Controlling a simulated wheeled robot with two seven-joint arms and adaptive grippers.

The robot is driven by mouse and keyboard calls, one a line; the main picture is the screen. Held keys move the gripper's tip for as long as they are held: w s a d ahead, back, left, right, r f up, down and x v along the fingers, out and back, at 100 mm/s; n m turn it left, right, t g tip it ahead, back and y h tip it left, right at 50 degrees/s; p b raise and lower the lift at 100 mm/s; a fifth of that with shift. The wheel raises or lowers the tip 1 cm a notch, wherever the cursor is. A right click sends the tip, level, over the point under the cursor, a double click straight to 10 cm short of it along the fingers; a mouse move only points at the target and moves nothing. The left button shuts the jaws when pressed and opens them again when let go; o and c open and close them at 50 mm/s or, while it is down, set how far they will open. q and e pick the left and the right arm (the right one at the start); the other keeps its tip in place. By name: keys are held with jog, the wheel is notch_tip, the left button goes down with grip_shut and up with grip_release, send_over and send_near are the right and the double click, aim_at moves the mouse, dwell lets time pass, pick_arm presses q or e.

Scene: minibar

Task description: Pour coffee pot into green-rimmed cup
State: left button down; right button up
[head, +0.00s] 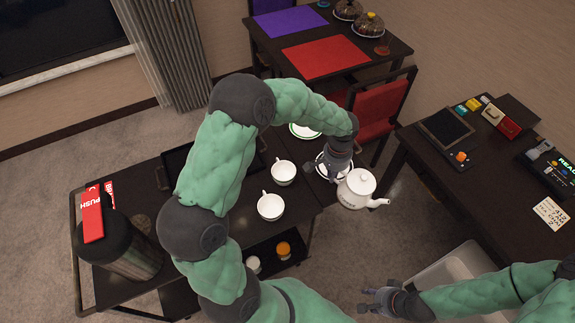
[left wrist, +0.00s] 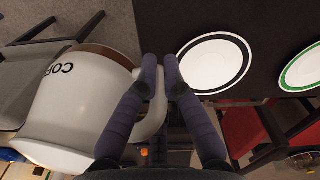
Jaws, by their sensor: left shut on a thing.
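The white coffee pot (head: 356,190) hangs in the air past the right edge of the cart, roughly upright, its spout pointing right. My left gripper (head: 341,167) is shut on its handle; the left wrist view shows the fingers (left wrist: 161,72) closed around the handle, beside the pot body (left wrist: 85,105) with its dark lettering. Two white cups, an upper one (head: 284,174) and a lower one (head: 270,207), stand on the cart left of the pot. I cannot tell which has a green rim. My right gripper (head: 372,299) is open and empty, low in the head view.
A green-rimmed plate (head: 304,131) and a black-rimmed plate (left wrist: 214,64) lie near the left gripper. A dark canister (head: 118,247) stands at the cart's left. Small jars (head: 283,250) sit below the cups. A red chair (head: 378,112) is behind; another dark table (head: 430,165) is right.

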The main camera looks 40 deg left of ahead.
pick_arm(q)
jog(key=w+a+r+m+p, duration=0.1)
jog(key=w+a, duration=0.5)
jog(key=a, duration=0.4)
jog(key=w+a+m+p, duration=0.15)
jog(key=w+a, duration=0.35)
jog(key=a, duration=0.5)
jog(key=s+a+f+m+p, duration=0.1)
jog(key=a, duration=0.9)
jog(key=s+a+f+m+h+p, duration=0.1)
jog(key=s+a, duration=0.1)
jog(key=a, duration=0.9)
jog(key=shift+a+f+g+p, duration=0.2)
jog(key=shift+a+g+p, duration=0.1)
pick_arm(e)
jog(key=r, duration=0.2)
jog(key=w+r, duration=0.1)
jog(key=r, duration=0.2)
jog(key=shift+a+r, duration=0.1)
jog(key=shift+r, duration=0.25)
pick_arm(q)
jog(key=shift+m, duration=0.25)
